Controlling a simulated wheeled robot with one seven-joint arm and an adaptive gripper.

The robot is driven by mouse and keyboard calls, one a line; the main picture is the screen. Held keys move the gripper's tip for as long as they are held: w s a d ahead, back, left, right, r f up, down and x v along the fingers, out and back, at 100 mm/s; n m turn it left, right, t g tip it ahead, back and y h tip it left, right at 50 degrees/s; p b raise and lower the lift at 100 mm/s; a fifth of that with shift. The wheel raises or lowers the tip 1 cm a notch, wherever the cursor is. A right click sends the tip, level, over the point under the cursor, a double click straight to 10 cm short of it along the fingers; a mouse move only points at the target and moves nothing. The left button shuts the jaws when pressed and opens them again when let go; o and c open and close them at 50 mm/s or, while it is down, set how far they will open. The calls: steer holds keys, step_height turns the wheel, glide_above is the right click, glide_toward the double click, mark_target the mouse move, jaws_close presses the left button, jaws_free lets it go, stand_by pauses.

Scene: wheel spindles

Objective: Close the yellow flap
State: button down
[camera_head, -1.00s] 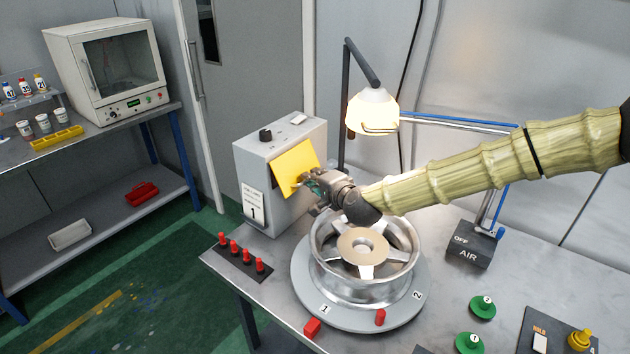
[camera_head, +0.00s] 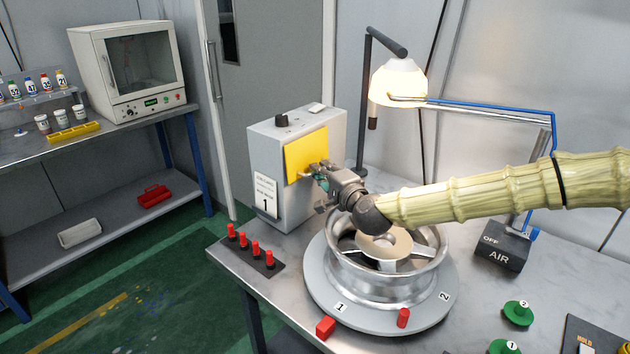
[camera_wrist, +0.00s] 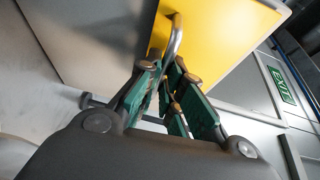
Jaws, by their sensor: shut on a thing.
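The yellow flap (camera_head: 304,155) is on the front of a grey box (camera_head: 268,143) marked 1, which stands on the metal table. The flap now lies nearly flat against the box front; I cannot tell whether a small gap is left. My gripper (camera_head: 318,172) is at the flap's lower right part. In the wrist view, the flap (camera_wrist: 231,40) fills the top right, and my gripper (camera_wrist: 172,72) is shut on its curved metal handle (camera_wrist: 174,38). The fingertips partly hide the handle's lower end.
A metal wheel (camera_head: 385,275) on a round grey turntable (camera_head: 330,293) stands below my arm. A lit lamp (camera_head: 398,82) hangs behind it. Several red pegs (camera_head: 243,241) stand at the table's left edge. An AIR box (camera_head: 502,248) is at right.

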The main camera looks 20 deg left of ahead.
steer(key=shift+w+a+f+b, duration=0.15)
steer(key=shift+f+b, duration=0.25)
steer(key=shift+b, duration=0.1)
steer(key=shift+a+f, duration=0.1)
steer(key=shift+a, duration=0.05)
steer(key=c, duration=1.6)
jaws_free()
steer(key=shift+c, duration=0.2)
steer(key=shift+o, duration=0.4)
steer(key=shift+w+a+f, duration=0.1)
steer(key=shift+a, duration=0.05)
steer(key=shift+r, duration=0.2)
steer(key=v, duration=1.2)
